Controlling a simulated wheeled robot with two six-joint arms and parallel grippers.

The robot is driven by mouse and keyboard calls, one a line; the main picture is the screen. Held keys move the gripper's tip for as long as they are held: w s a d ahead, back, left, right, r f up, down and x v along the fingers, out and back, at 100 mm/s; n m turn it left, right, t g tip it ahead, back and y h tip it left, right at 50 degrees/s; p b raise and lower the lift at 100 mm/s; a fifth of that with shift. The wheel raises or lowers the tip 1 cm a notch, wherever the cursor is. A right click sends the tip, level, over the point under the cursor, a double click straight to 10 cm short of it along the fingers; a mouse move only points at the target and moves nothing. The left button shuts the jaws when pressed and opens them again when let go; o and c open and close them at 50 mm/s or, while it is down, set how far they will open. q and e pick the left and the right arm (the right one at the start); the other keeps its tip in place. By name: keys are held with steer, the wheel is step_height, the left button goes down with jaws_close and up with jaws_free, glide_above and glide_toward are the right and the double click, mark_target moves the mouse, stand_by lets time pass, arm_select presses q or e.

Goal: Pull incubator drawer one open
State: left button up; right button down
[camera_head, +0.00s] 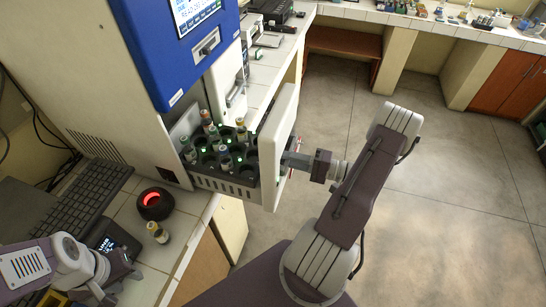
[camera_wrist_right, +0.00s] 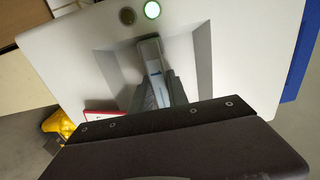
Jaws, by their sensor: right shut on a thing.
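The incubator drawer (camera_head: 225,188) stands pulled out from under the blue-fronted incubator (camera_head: 190,40). Its black rack holds several small capped vials, and some slots are empty with green lights. The drawer's white front panel (camera_head: 279,150) faces right. My right gripper (camera_head: 290,160) is at the outer face of this panel, shut on the drawer handle. In the right wrist view the handle (camera_wrist_right: 151,55) sits in a recess of the panel, between my fingers (camera_wrist_right: 160,92). My left gripper (camera_head: 112,282) is low over the counter at the lower left, apart from the drawer; its jaws are unclear.
A keyboard (camera_head: 82,200), a dark round holder with a red glow (camera_head: 155,203) and a loose vial (camera_head: 158,232) stand on the left counter. A small device with a display (camera_head: 112,242) is beside my left gripper. Open floor (camera_head: 440,200) lies to the right.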

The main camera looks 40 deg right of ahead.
steer(key=shift+b+v, duration=0.35)
steer(key=shift+v, duration=1.6)
steer(key=shift+f, duration=0.1)
steer(key=shift+a, duration=0.1)
steer(key=c, duration=1.3)
jaws_free()
steer(key=b+v, duration=0.2)
steer(key=v, duration=0.7)
steer(key=shift+b, duration=0.4)
